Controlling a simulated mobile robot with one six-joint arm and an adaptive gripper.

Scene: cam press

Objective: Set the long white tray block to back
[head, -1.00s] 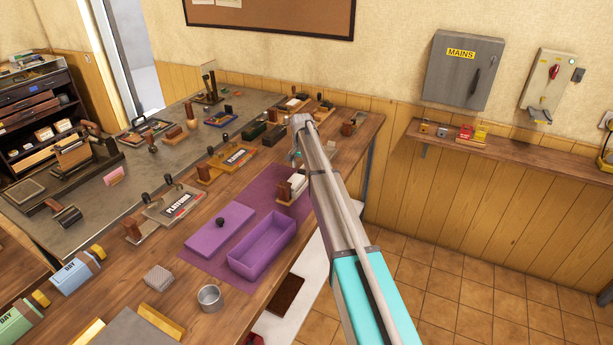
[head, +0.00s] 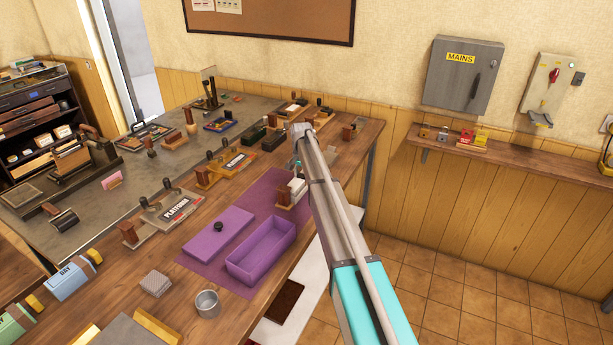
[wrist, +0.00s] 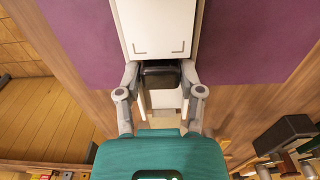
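A long white block (wrist: 157,22) with dark corner marks on its face lies over the purple mat (wrist: 82,35) in the wrist view. A dark block-like piece (wrist: 160,73) sits at its near end. My gripper (wrist: 160,76) has one finger on each side of that dark piece. I cannot tell whether the fingers press on it. In the head view the white block (head: 297,186) shows beside a brown wooden piece (head: 284,200) at the mat's far end, partly hidden by my arm. My gripper (head: 297,160) is small there and its fingers are unclear.
A purple open tray (head: 262,262) and a purple lid (head: 218,233) with a black knob lie on the mat. Stamp-like blocks and the PLATFORM plate (head: 175,207) stand to the left. A metal cup (head: 207,303) stands near the front. The bench's right edge is close to my arm.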

